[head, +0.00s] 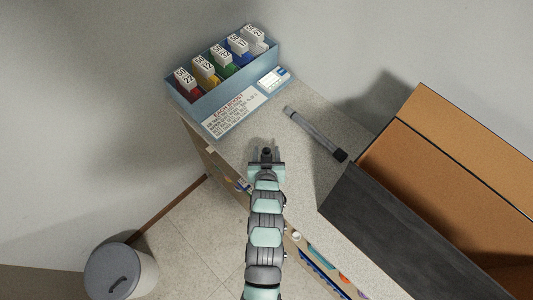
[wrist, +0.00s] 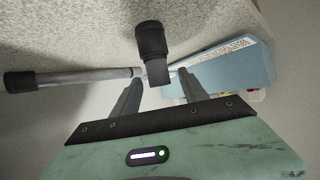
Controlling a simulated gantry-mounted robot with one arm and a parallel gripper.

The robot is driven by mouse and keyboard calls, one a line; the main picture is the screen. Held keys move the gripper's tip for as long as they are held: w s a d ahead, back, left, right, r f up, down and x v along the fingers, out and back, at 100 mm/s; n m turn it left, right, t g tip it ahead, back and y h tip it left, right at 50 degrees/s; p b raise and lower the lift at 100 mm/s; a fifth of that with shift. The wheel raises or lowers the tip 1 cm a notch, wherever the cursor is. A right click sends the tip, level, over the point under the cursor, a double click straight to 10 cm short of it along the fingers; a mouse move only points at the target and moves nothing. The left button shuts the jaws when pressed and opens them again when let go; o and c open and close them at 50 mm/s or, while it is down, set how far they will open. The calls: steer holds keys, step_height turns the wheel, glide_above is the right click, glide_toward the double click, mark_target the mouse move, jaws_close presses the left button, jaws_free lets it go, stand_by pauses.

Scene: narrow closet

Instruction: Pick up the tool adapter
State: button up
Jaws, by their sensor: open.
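A short black cylinder with a grey narrower end, which looks like the tool adapter (wrist: 151,42), is on the speckled counter. In the wrist view its grey end lies between the two fingers of my gripper (wrist: 160,84), with a gap visible on each side. In the head view the adapter (head: 267,153) is a small dark shape between the fingertips of my gripper (head: 266,146), near the counter's front edge. My gripper is open and does not hold it. The adapter's lower parts are partly hidden by the gripper in the head view.
A long grey tube (head: 315,132) with a black end lies to the right on the counter (head: 300,165). A blue bin (head: 228,75) of coloured, labelled items stands at the back left. A large brown box (head: 450,150) stands at right. A trash can (head: 120,272) is on the floor.

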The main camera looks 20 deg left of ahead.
steer(key=shift+w+a+f, duration=0.2)
steer(key=shift+w, duration=0.25)
jaws_close()
stand_by(0.3)
